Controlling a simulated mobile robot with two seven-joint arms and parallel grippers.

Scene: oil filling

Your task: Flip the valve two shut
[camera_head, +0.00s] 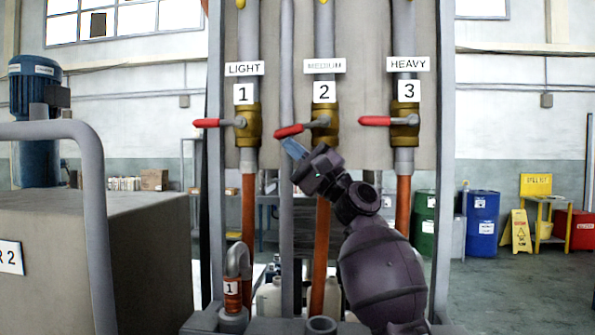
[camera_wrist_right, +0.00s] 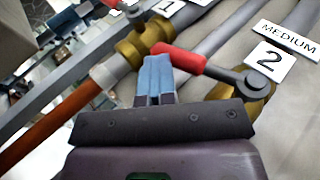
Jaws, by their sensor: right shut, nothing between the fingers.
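Valve two is a brass valve (camera_head: 325,130) under the "2" and "MEDIUM" labels. Its red handle (camera_head: 289,131) points left and tilts slightly down at the tip. My right gripper (camera_head: 292,147) is shut and empty, its blue fingertips just below the red handle. In the right wrist view the fingers (camera_wrist_right: 157,77) stand upright right beside the red handle (camera_wrist_right: 182,60); I cannot tell whether they touch it. The brass body of valve two (camera_wrist_right: 250,98) is partly hidden behind the gripper there. My left gripper is not in view.
Valve one (camera_head: 249,124) on the left and valve three (camera_head: 405,125) on the right have red handles pointing left, about level. A grey frame post (camera_head: 444,180) stands on the right. Orange pipes (camera_head: 249,210) run below the valves. A grey tank (camera_head: 150,240) stands at the left.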

